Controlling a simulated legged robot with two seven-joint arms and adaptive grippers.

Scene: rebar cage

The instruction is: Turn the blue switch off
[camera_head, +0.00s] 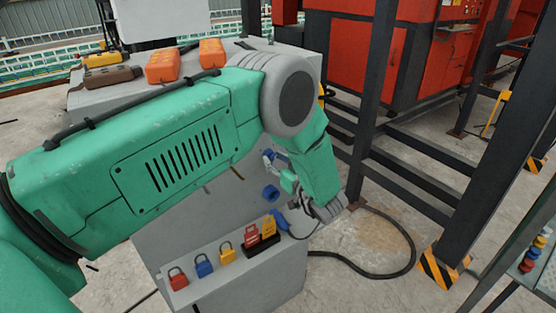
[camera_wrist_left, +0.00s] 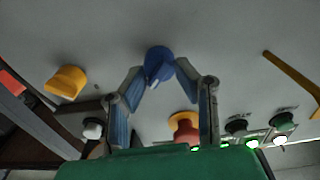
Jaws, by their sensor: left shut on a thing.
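The blue switch (camera_wrist_left: 159,63) is a round knob with a raised grip on the grey panel, at the upper middle of the left wrist view. My left gripper (camera_wrist_left: 161,76) reaches the panel with its two fingertips close on either side of the knob, shut on it. In the head view my green left arm crosses from the left and bends down at the cabinet. The left gripper (camera_head: 278,163) is small and partly hidden there, and I cannot make out the switch. My right gripper is in neither view.
In the left wrist view, a yellow knob (camera_wrist_left: 66,83), a red button with yellow collar (camera_wrist_left: 185,128) and a yellow lever (camera_wrist_left: 293,76) surround the switch. In the head view, padlocks (camera_head: 227,253) line a ledge below the arm. Dark steel posts (camera_head: 373,100) stand at right.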

